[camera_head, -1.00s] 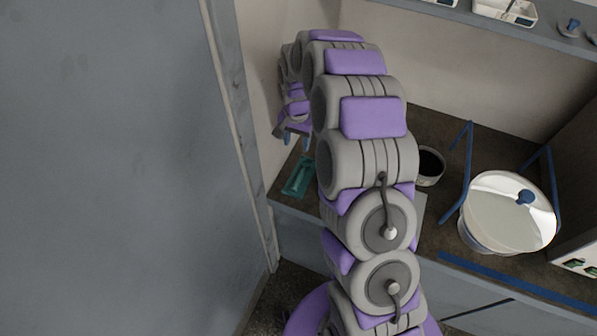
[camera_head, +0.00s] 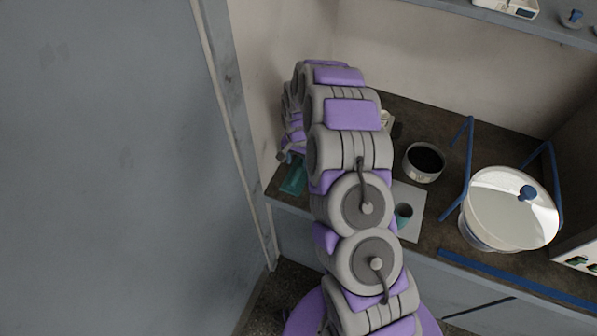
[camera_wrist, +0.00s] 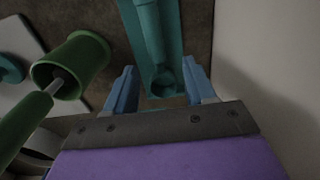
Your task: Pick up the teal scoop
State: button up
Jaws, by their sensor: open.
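The teal scoop (camera_wrist: 152,35) shows in the wrist view as a long teal handle with a round end. It lies in or on a narrow teal tray (camera_wrist: 175,30) on the dark worktop. My gripper (camera_wrist: 160,68) is open, with its blue fingers on either side of the scoop's round end; I see no grip and cannot tell the height gap. In the head view my gripper (camera_head: 287,150) is at the worktop's left end, above the teal tray (camera_head: 292,181), where tray and scoop cannot be told apart.
A pale wall stands close on the gripper's right in the wrist view. A green cup (camera_wrist: 75,62) with a rod-like tool is at left. The head view shows a dark-filled bowl (camera_head: 423,162), a teal cup (camera_head: 403,217) on a pale plate, and a lidded white pan (camera_head: 508,210).

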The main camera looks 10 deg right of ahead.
aim_at(299, 169)
jog(key=f, duration=0.3)
jog(key=f+b, duration=0.1)
jog(key=shift+d+f, duration=0.3)
jog(key=shift+w+a+f, duration=0.1)
jog(key=shift+f, duration=0.1)
jog(key=shift+a, duration=0.15)
jog(key=shift+c, duration=0.5)
jog(key=shift+d, duration=0.25)
jog(key=c, duration=0.5)
jog(key=shift+a, duration=0.15)
grip_shut()
